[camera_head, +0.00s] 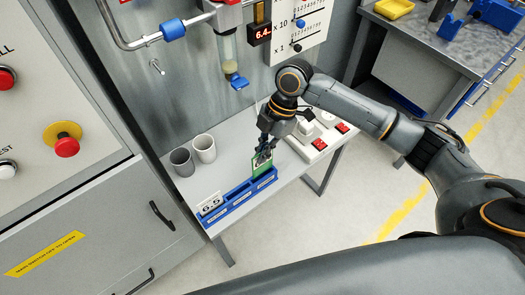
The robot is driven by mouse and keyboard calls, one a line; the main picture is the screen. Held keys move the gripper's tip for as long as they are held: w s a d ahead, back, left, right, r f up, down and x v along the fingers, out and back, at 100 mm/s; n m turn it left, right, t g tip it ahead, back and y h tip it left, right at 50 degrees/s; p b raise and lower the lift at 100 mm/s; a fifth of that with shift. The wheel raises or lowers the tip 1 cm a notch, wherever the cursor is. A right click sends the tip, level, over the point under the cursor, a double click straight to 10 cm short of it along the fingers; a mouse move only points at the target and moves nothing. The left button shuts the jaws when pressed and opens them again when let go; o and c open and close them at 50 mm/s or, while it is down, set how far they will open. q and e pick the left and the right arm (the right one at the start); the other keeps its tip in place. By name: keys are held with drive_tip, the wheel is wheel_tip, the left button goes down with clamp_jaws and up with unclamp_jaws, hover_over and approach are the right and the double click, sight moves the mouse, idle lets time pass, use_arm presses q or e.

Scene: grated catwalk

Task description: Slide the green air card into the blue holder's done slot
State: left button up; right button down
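The blue holder (238,203) sits along the front edge of a small pale table, with a row of labelled slots too small to read. A white card reading 6.5 (211,203) stands in its left slot. The green air card (264,180) is upright at the holder's right end. My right gripper (263,158) points down and its fingers close on the card's upper part, hiding some of it. The card's lower edge meets the holder's right end; how deep it sits I cannot tell. My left gripper is out of view.
Two cups, one dark grey (182,161) and one light grey (204,148), stand behind the holder. A white box with red switches (319,142) is right of my gripper. A blue-tapped sight tube (228,55) hangs above. A panel with a red button (67,147) is left.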

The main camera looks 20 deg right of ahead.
drive_tip(key=shift+p, duration=0.75)
idle(1.2)
drive_tip(key=shift+f, duration=0.15)
idle(0.4)
drive_tip(key=shift+f+b, duration=1.2)
drive_tip(key=shift+f, duration=1.15)
drive_tip(key=c, duration=1)
unclamp_jaws()
drive_tip(key=shift+c, duration=0.2)
wheel_tip(320, 180, up, 8)
drive_tip(key=p, duration=0.7)
drive_tip(key=shift+r+p, duration=0.1)
drive_tip(key=shift+p, duration=0.3)
